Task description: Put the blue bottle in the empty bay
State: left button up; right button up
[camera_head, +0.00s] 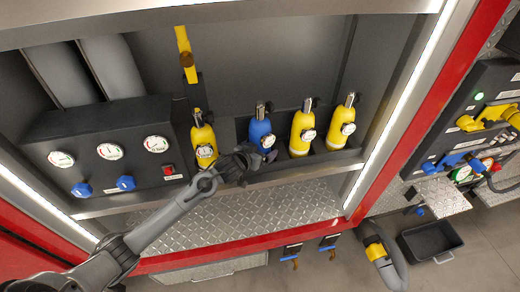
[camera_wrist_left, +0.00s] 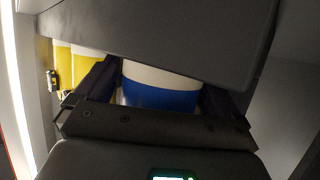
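The blue bottle (camera_head: 261,133) stands upright in the rack row, with a grey valve and a gauge on top. My left gripper (camera_head: 243,163) is low at its front left side. In the left wrist view the bottle's blue and white body (camera_wrist_left: 160,92) fills most of the space between the two dark fingers (camera_wrist_left: 160,100). Whether the fingers press on it is unclear. A dark gap (camera_head: 230,130) lies between the blue bottle and the left yellow bottle (camera_head: 203,140); my arm partly covers its front. My right gripper is not in view.
Two yellow bottles (camera_head: 301,135) (camera_head: 341,130) stand close on the blue bottle's right. A panel with gauges and blue knobs (camera_head: 110,160) is on the left. A front rail (camera_head: 310,172) runs below the bottles, with a clear tread-plate ledge (camera_head: 290,208) under it.

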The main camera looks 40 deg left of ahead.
pick_arm(q)
jog(key=shift+a, duration=0.15)
jog(key=shift+r, duration=0.1)
jog(key=shift+s+r, duration=0.1)
jog(key=shift+s, duration=0.1)
jog(key=p+v, duration=0.1)
jog(key=v, duration=0.9)
jog(key=s+d+f+m+g, duration=0.1)
jog(key=s+d+f+g, duration=0.2)
jog(key=s, duration=0.6)
jog(key=s+d+f+m+g+h, duration=0.1)
jog(key=s+d+f+g, duration=0.2)
jog(key=s+d, duration=0.5)
jog(key=s+d+f+m+g, duration=0.1)
jog(key=s+d+f+g, duration=0.3)
jog(key=s, duration=0.5)
jog(key=shift+s+d+f+h, duration=0.3)
jog(key=shift+d+f, duration=0.1)
jog(key=shift+d, duration=0.65)
